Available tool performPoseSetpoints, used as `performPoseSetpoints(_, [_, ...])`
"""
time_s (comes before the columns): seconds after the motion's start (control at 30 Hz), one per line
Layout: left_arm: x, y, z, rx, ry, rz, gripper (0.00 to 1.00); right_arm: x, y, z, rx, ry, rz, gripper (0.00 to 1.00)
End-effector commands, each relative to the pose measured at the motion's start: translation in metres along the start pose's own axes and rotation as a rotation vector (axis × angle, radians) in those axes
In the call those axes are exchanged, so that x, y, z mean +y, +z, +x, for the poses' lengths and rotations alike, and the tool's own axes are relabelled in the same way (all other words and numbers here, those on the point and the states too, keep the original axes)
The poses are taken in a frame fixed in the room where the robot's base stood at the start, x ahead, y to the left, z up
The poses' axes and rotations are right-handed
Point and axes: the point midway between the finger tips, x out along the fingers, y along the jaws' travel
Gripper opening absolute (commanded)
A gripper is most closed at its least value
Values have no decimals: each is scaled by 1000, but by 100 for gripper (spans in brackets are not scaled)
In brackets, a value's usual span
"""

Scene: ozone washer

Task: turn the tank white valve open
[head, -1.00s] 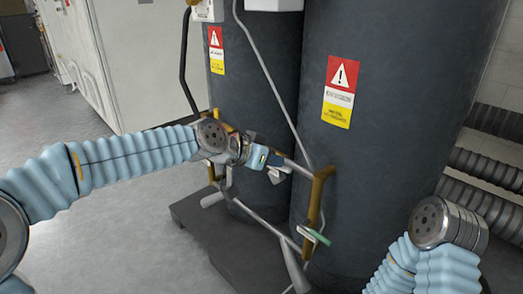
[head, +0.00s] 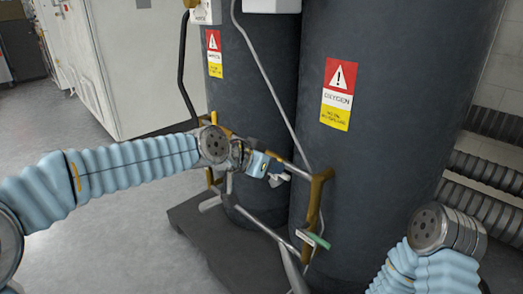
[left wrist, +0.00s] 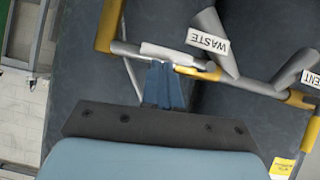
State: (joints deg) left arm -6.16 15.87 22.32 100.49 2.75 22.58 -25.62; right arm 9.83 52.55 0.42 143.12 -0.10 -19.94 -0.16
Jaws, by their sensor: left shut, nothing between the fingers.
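A white valve handle (left wrist: 172,54) lies along the pipe right at my left fingertips in the left wrist view. In the head view a pale handle (head: 279,179) shows just right of my left gripper (head: 266,167). My left gripper's blue fingers (left wrist: 165,86) are shut with nothing between them. They seem to touch or nearly touch the white handle; I cannot tell which. A tag reading WASTE (left wrist: 208,43) hangs near the handle. The dark tank (head: 385,110) stands behind the pipes. My right gripper is out of view; only its arm shows.
A yellow-brown pipe bracket (head: 318,190) stands right of my left gripper, with a green handle (head: 318,240) low on it. A second tank (head: 255,90) stands to the left on a dark base (head: 190,222). Grey floor at left is open.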

Motion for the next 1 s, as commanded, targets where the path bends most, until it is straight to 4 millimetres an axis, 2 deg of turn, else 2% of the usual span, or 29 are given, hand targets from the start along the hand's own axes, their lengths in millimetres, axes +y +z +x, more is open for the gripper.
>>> performPoseSetpoints(0.23, [5,-39,-27,3,-2,1,0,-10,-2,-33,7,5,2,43])
performPoseSetpoints(0.3, [3,-32,-41,5,-6,-1,0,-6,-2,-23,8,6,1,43])
performPoseSetpoints(0.5, [6,-31,-88,5,-6,0,0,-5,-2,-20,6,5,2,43])
performPoseSetpoints(0.7, [8,-30,-116,1,-3,-1,0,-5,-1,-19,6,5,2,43])
performPoseSetpoints(0.77, [7,-28,-117,-4,-2,-8,0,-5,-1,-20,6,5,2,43])
performPoseSetpoints(0.87, [-5,-13,-101,-33,-8,-56,0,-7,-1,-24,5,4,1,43])
performPoseSetpoints(0.97, [-28,28,-64,-97,-24,-162,0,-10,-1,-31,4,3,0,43])
performPoseSetpoints(1.0, [-38,52,-46,-130,-35,-217,0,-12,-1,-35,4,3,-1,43])
